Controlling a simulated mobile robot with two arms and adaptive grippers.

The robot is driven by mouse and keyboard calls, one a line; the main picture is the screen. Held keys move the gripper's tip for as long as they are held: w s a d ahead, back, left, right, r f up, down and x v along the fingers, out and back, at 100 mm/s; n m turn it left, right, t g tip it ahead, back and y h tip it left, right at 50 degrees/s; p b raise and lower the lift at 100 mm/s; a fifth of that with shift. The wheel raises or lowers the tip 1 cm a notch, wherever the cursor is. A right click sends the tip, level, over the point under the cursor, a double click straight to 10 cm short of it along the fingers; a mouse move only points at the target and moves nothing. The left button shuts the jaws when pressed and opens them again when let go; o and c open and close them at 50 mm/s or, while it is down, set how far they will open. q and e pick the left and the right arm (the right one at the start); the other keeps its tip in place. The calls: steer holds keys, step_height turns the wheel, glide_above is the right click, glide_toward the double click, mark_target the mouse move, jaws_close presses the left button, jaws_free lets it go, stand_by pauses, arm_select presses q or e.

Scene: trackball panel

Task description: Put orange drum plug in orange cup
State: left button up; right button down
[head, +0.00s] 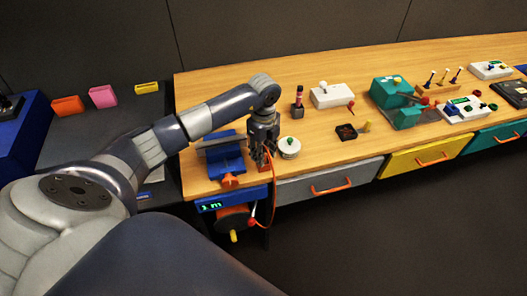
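The orange cup (67,105) sits on the dark surface at the far left, beside a pink cup. My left gripper (263,157) points down over the near left part of the wooden bench, between a blue device and a small white round pot. A small orange-red piece (264,167) shows just under its fingers; it may be the orange drum plug, but I cannot tell. An orange cable (274,195) runs from there down over the bench's front edge. The fingers are too small and dark to show whether they grip anything. My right gripper is not in view.
A pink cup (103,96) and a yellow cup (146,88) stand right of the orange one. The blue device (222,158) is close left of my gripper, the white pot (289,147) close right. A white box (332,95) and teal device (392,90) stand further right.

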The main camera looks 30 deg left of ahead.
arm_select(q)
steer(key=shift+w+r, duration=0.1)
steer(key=shift+r, duration=0.35)
step_height(320, 180, up, 11)
steer(key=b, duration=0.3)
steer(key=shift+r, duration=0.2)
